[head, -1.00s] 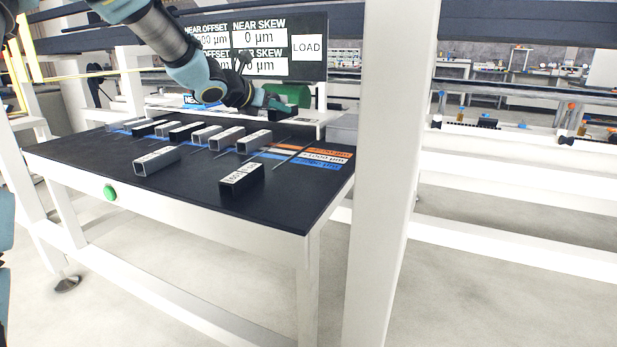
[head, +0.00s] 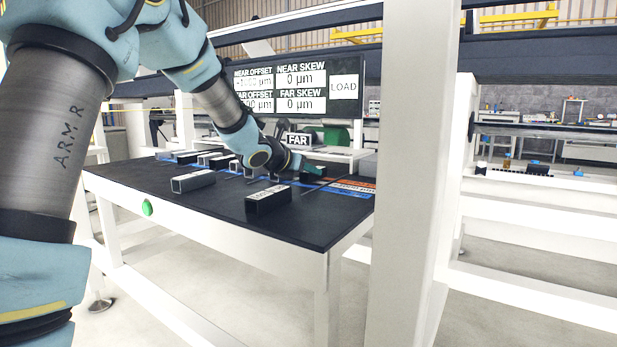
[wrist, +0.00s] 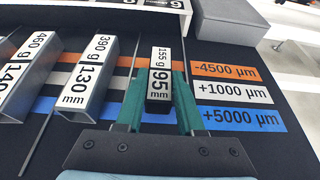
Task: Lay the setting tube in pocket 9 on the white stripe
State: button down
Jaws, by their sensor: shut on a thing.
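My gripper (wrist: 155,105) is shut on a short dark tube (wrist: 160,75) labelled 155 g and 95 mm, one green finger on each side. The tube lies across the view of the orange stripe (wrist: 204,70), marked -4500 µm, and the white stripe (wrist: 210,91), marked +1000 µm. The blue stripe (wrist: 240,119), marked +5000 µm, is nearer the wrist camera. I cannot tell whether the tube touches the table. In the head view my gripper (head: 308,169) is low over the table's right back part.
Grey tubes labelled 390 g, 130 mm (wrist: 92,72) and 460 g (wrist: 32,72) lie to the left. Thin rods stand between the places. A loose dark tube (head: 268,199) and a grey tube (head: 193,181) lie nearer the table front. A display (head: 300,88) stands behind.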

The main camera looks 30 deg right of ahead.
jog(key=shift+f, duration=0.15)
jog(key=shift+f, duration=0.1)
jog(key=c, duration=0.5)
grip_release()
jog(key=shift+a+r, duration=0.2)
jog(key=shift+r, duration=0.1)
jog(key=p+v, duration=0.1)
jog(key=v, duration=1)
jog(key=shift+s+a, duration=0.25)
jog(key=shift+s, duration=0.05)
jog(key=shift+r, duration=0.1)
